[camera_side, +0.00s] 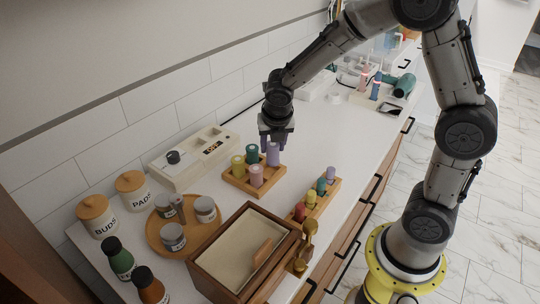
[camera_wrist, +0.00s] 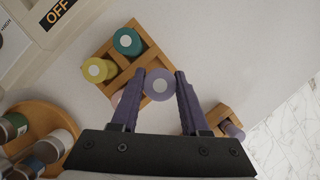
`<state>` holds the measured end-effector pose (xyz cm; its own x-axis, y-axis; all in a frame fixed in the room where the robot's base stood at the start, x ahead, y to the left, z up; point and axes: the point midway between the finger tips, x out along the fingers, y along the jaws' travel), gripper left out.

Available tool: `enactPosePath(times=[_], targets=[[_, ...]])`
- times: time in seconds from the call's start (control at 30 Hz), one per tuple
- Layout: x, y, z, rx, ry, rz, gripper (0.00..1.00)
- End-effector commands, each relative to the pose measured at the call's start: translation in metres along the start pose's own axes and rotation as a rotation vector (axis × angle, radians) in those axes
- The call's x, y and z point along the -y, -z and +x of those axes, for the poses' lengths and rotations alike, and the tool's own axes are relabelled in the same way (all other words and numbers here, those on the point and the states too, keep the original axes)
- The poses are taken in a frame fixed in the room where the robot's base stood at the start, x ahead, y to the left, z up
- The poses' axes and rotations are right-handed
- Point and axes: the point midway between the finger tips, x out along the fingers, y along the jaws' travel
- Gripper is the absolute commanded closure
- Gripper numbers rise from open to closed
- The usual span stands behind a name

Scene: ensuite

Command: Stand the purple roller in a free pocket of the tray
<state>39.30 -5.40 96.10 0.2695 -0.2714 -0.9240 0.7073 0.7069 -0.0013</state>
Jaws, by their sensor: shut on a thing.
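The purple roller (camera_side: 273,155) is upright between the fingers of my gripper (camera_side: 276,145), which is shut on it. In the wrist view its round top (camera_wrist: 159,84) shows between the two purple fingertips (camera_wrist: 160,82). The wooden tray (camera_side: 238,184) holds a yellow roller (camera_side: 238,166), a teal roller (camera_side: 252,154) and a pink roller (camera_side: 256,175), each standing in a pocket. The purple roller is at the tray's remaining corner, on the right in the side view. Its lower end is hidden, so I cannot tell whether it rests on the pocket floor.
A wooden rack (camera_side: 322,197) with several small rollers stands right of the tray. A wooden box (camera_side: 240,247) and a round tray of jars (camera_side: 188,235) are nearer the camera. A pale device marked OFF (camera_side: 196,158) stands behind. Bare counter lies beyond the tray.

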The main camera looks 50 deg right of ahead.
Motion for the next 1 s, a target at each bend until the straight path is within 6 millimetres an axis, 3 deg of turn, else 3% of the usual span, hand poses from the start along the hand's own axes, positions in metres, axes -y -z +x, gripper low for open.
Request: enactPosePath(times=[0.17,0.4,0.83,0.87,1.0], targets=[[-0.006,-0.003,0.016,-0.002,0.002,0.000,1.00],[-0.006,0.009,0.041,-0.001,-0.001,-0.001,1.00],[-0.006,0.010,0.045,-0.001,-0.002,0.001,1.00],[-0.007,0.010,0.045,-0.001,-0.002,0.001,0.50],[-0.006,0.010,0.045,-0.001,-0.002,0.001,0.25]])
